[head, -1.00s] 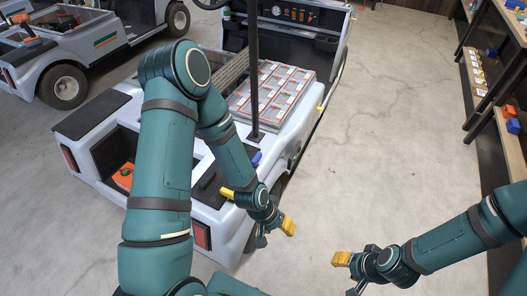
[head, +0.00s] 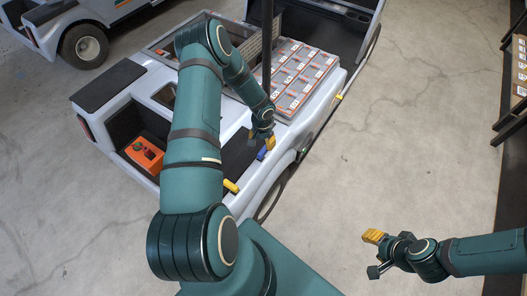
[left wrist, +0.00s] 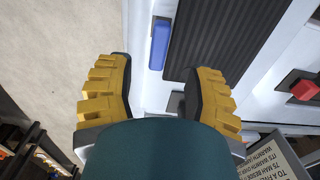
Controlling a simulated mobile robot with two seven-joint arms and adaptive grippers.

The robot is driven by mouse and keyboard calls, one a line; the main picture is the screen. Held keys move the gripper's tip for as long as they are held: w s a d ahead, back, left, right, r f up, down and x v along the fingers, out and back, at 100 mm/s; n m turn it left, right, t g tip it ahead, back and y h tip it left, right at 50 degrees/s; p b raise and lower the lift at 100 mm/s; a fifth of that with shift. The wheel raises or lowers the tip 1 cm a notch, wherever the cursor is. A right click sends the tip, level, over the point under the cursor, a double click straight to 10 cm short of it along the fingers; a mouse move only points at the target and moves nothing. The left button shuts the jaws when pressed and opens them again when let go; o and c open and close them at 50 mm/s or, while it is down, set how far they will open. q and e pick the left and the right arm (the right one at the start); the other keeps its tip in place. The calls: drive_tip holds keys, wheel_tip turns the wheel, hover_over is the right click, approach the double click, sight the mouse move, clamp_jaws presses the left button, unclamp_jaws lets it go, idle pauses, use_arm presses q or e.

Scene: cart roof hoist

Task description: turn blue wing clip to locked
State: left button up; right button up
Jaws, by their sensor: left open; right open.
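The blue wing clip (head: 261,154) sits on the white rear side edge of the cart (head: 283,152), close to the foot of the black post. In the left wrist view the blue clip (left wrist: 159,44) is a long upright bar beside a black ribbed panel. My left gripper (head: 263,139) is open just above the clip. In its wrist view the yellow fingertips (left wrist: 157,88) stand apart, and the clip lies ahead of the gap, not between them. My right gripper (head: 375,254) is open and empty over the floor at the right.
A black post (head: 267,65) rises next to my left gripper, with a tray of grey and orange blocks (head: 298,78) behind it. A red piece (left wrist: 304,89) is at the wrist view's right. The floor at right is clear.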

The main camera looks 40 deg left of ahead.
sight(263, 151)
use_arm(q)
wheel_tip(263, 151, down, 8)
drive_tip(key=shift+r+b, duration=0.1)
drive_tip(key=shift+b, duration=0.2)
clamp_jaws()
